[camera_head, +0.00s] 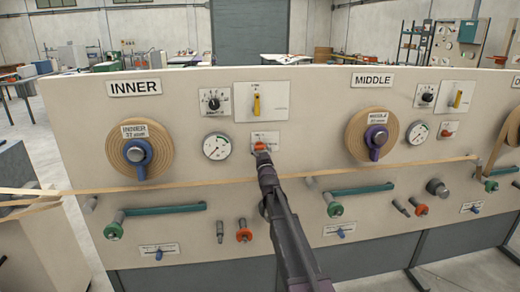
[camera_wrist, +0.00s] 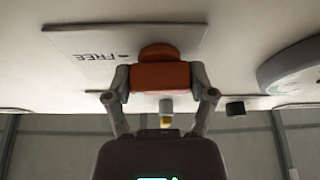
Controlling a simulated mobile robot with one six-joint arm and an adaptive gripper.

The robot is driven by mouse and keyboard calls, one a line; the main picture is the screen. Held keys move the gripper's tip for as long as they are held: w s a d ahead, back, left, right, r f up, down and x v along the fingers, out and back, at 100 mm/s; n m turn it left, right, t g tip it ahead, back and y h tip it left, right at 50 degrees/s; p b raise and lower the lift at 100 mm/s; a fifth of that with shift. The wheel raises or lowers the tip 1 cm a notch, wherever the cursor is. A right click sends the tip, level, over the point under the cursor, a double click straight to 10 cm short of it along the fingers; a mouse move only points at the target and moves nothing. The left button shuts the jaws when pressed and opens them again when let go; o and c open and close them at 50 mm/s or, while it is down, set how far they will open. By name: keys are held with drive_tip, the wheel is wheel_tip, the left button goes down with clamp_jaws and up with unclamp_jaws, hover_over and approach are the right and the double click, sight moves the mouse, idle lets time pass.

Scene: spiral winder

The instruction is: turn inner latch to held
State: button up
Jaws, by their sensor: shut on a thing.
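The inner latch (camera_head: 260,147) is a small red-orange knob on a white plate, below the yellow-handled switch in the INNER section. In the wrist view the orange latch (camera_wrist: 160,77) sits between my two fingers, and the plate (camera_wrist: 90,45) beside it reads "FREE", upside down. My gripper (camera_head: 262,154) has come up to the panel from the front. In the wrist view my gripper (camera_wrist: 160,80) is shut on the latch, one finger on each side. The rest of the plate's lettering is hidden or too small to read.
A round gauge (camera_head: 216,146) is left of the latch, and a yellow switch (camera_head: 256,104) is above it. A tan strip (camera_head: 340,191) runs across the panel, passing by my arm. Teal handles (camera_head: 165,209) and red knobs (camera_head: 244,231) stick out lower down.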

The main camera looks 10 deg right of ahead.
drive_tip(key=n+y, duration=0.1)
drive_tip(key=n, duration=0.2)
drive_tip(key=n+y+p, duration=0.1)
drive_tip(key=n+y, duration=0.1)
drive_tip(key=n, duration=0.1)
drive_tip(key=shift+w+r+n+g, duration=0.1)
drive_tip(key=shift+r+n+g, duration=0.05)
drive_tip(key=shift+n+g, duration=0.2)
drive_tip(key=n+g+y, duration=0.1)
drive_tip(key=n, duration=0.1)
drive_tip(key=n+y+p, duration=0.1)
drive_tip(key=n, duration=0.2)
drive_tip(key=shift+g, duration=0.35)
drive_tip(key=n+g+p, duration=0.1)
drive_tip(key=n, duration=0.2)
drive_tip(key=n+g+y+p, duration=0.1)
drive_tip(key=n+p, duration=0.1)
drive_tip(key=n, duration=0.1)
drive_tip(key=shift+n, duration=0.25)
drive_tip(key=shift+n+g+p, duration=0.7)
drive_tip(key=shift+n+p, duration=0.35)
drive_tip(key=shift+n, duration=0.45)
drive_tip(key=o, duration=1.1)
drive_tip(key=shift+c, duration=0.2)
